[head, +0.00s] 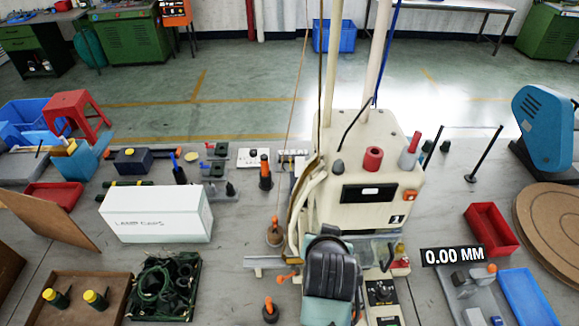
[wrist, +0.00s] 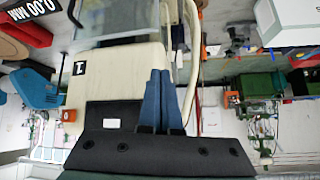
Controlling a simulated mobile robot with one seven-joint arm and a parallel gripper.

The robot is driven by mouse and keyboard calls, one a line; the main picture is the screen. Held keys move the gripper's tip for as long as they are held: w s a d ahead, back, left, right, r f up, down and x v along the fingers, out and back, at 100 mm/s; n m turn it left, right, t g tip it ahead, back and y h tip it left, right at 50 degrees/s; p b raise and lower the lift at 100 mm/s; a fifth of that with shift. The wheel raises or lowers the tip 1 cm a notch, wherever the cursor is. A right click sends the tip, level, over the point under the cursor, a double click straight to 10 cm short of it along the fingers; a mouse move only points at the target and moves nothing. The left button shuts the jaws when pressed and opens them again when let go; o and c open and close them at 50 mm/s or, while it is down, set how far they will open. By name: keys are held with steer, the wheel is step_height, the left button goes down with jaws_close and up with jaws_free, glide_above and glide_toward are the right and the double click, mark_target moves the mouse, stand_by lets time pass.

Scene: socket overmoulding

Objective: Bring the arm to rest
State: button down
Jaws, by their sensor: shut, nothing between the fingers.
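My gripper (wrist: 161,76) shows in the wrist view. Its two blue fingers lie side by side with no gap, shut and empty, above the dark gripper body. Behind them is the cream moulding machine (wrist: 120,68), which appears upside down in this view. The fingers hold nothing, and I cannot tell their exact distance from the machine. In the head view the machine (head: 372,205) stands right of the middle of the bench. A dark ribbed part over a pale base covers its lower front there, and I cannot make out the fingertips in that view.
On the bench (head: 235,262), a white box (head: 155,214) and a tray of dark rings (head: 166,288) lie to the left. A red bin (head: 490,230), a 0.00 MM display (head: 453,255) and a blue tray (head: 528,296) are to the right. Tall posts rise above the machine.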

steer(key=w+a+r+n+t+y, duration=0.1)
steer(key=a+r+t, duration=0.3)
steer(key=r, duration=1.2)
steer(key=a+r+n+t, duration=0.2)
steer(key=a+r+t, duration=0.15)
steer(key=r, duration=1.25)
steer(key=s+r+t+b, duration=1)
steer(key=s+r+t, duration=0.1)
steer(key=s+r, duration=0.2)
steer(key=shift+d+r+b, duration=0.2)
steer(key=shift+r+b, duration=0.15)
steer(key=shift+r, duration=0.35)
steer(key=shift+w, duration=0.1)
